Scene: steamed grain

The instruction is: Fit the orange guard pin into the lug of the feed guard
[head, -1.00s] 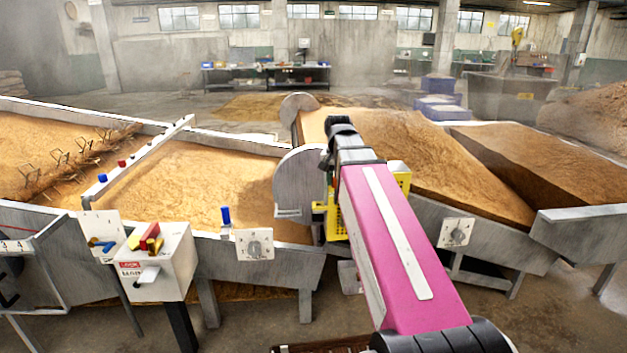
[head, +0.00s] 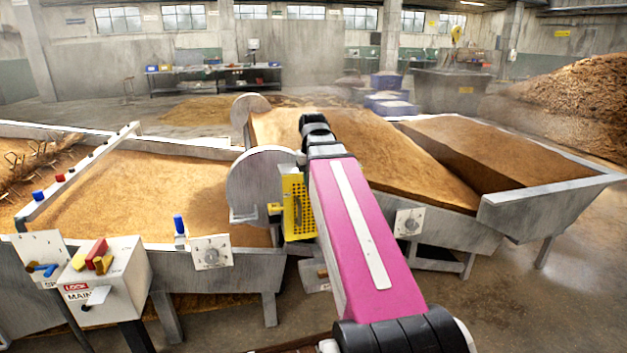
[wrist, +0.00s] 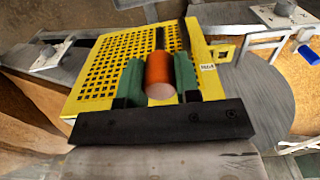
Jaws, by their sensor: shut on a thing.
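My gripper (wrist: 160,72) is shut on the orange guard pin (wrist: 159,76), which sits between its two green finger pads in the wrist view. The yellow mesh feed guard (wrist: 97,82) lies behind the pin. A yellow tab with a square opening (wrist: 222,52), which looks like the lug, sticks out at the guard's right edge, right of the pin and apart from it. In the head view the guard (head: 296,207) shows just left of my pink arm, with a small yellow tab (head: 274,208) on its left side. My arm hides the gripper and pin there.
A round grey plate (head: 258,187) stands beside the guard. A white lockout box (head: 104,282) and a blue-handled part (head: 179,225) are on the left. Grain-filled troughs fill the middle. A dial panel (head: 407,223) is right of my arm. Open floor lies at right.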

